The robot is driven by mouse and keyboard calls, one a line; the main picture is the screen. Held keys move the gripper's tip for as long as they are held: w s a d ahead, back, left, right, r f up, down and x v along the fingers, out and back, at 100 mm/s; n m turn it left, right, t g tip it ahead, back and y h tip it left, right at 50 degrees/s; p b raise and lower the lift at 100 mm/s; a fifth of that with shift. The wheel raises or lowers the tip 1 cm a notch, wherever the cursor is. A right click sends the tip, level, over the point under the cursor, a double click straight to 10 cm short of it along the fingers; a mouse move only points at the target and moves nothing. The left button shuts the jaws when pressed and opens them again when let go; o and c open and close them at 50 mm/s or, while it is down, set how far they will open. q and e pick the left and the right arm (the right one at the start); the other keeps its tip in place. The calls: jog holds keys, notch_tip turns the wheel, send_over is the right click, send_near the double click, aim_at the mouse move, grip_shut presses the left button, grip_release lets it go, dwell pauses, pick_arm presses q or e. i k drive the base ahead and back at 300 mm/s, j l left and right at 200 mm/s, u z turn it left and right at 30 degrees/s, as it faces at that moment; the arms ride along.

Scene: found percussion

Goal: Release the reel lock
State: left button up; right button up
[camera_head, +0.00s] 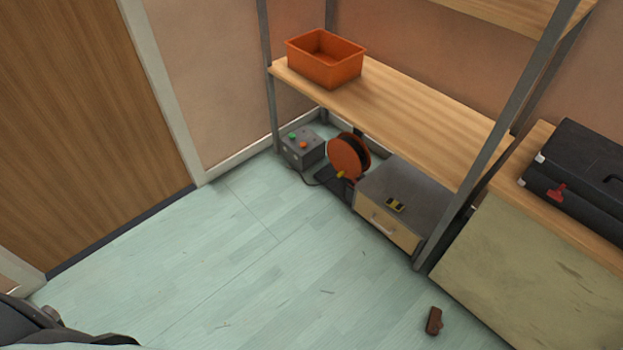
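An orange reel (345,160) with a dark middle stands upright on the floor under the shelf, against the back. A small yellow piece (340,174) shows at its lower front, on or beside a dark base; I cannot tell if it is the reel lock. A dark cable runs along the floor from near the reel toward the grey box. Neither of my grippers is in view. A dark part of my own body shows at the lower left corner.
A grey box (302,147) with green and orange buttons stands left of the reel. An orange bin (326,62) sits on the wooden shelf (420,112). A brown object (433,321) lies on otherwise open floor.

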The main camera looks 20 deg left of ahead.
aim_at(352, 184)
jog(key=i+j+z, duration=0.4)
jog(key=i+j, duration=0.15)
jog(key=i+j+z, duration=0.2)
jog(key=j, duration=0.25)
jog(key=i+j+z, duration=0.4)
jog(key=j, duration=0.4)
